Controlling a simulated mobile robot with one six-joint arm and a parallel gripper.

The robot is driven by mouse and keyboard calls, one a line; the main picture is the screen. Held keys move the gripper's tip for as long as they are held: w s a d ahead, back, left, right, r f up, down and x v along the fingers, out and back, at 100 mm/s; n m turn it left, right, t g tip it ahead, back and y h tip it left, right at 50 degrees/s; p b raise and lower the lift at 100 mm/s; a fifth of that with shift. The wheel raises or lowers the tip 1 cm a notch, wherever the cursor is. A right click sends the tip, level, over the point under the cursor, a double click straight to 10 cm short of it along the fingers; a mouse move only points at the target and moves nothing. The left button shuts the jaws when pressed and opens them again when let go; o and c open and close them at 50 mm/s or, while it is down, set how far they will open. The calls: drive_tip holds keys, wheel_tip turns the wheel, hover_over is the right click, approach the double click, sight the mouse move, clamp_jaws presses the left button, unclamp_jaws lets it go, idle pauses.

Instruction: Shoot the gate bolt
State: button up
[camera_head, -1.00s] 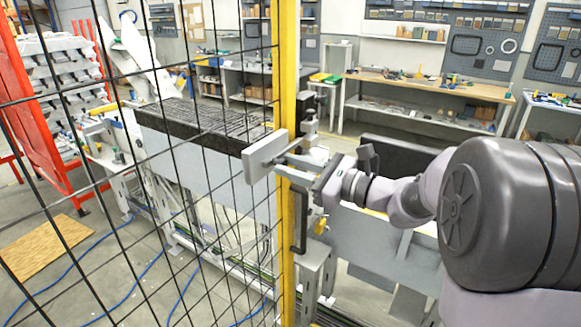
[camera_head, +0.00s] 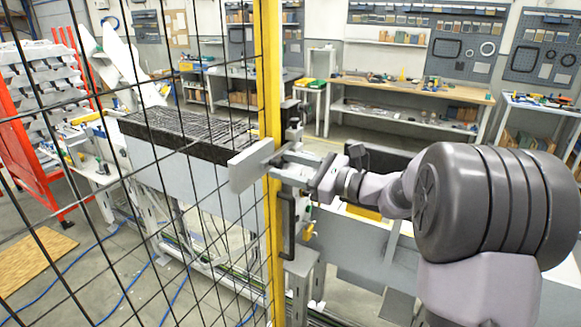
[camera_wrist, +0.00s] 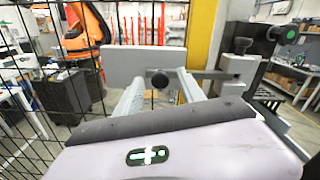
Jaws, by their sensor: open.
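The gate is black wire mesh (camera_head: 60,150) with a yellow post (camera_head: 271,90). A flat grey plate (camera_wrist: 117,68) stands beside the post; it also shows in the head view (camera_head: 246,170). A round black knob (camera_wrist: 158,79) sits in front of the plate, and a grey bar (camera_wrist: 211,74) runs right to a bracket at the post. These look like the bolt parts. My gripper (camera_wrist: 160,92) is open, its two grey fingers reaching toward the plate on either side of the knob. Contact with the knob cannot be told. The fingers are small in the head view (camera_head: 288,172).
A black pull handle (camera_head: 287,226) is on the post below the bolt. Behind the mesh stand a long grey conveyor (camera_head: 165,165) and a red frame (camera_head: 35,160). A workbench (camera_head: 410,88) is at the back. An orange robot arm (camera_wrist: 85,25) shows beyond the fence.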

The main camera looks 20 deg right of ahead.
drive_tip(key=p+v, duration=0.1)
drive_tip(key=v, duration=1.6)
drive_tip(key=shift+s+d+r, duration=0.1)
drive_tip(key=shift+s+d, duration=0.05)
drive_tip(key=s+a+f+n+g+h+b, duration=0.1)
drive_tip(key=s+a+f+n+g+b, duration=0.2)
drive_tip(key=a, duration=0.5)
drive_tip(key=s+a+f+n+g+h, duration=0.1)
drive_tip(key=s+a+f+n+g, duration=0.25)
drive_tip(key=a, duration=0.45)
drive_tip(key=s+a+f+n+h+b, duration=0.1)
drive_tip(key=s+f+n+h+b, duration=0.1)
drive_tip(key=s+f+n+h, duration=0.2)
drive_tip(key=s+a+f+n+h+b, duration=0.2)
drive_tip(key=s+f+n+h+b, duration=0.1)
drive_tip(key=s+n, duration=0.6)
wheel_tip(320, 180, down, 3)
drive_tip(key=shift+s+r+h, duration=0.25)
drive_tip(key=shift+s+h, duration=0.65)
drive_tip(key=shift+s, duration=0.1)
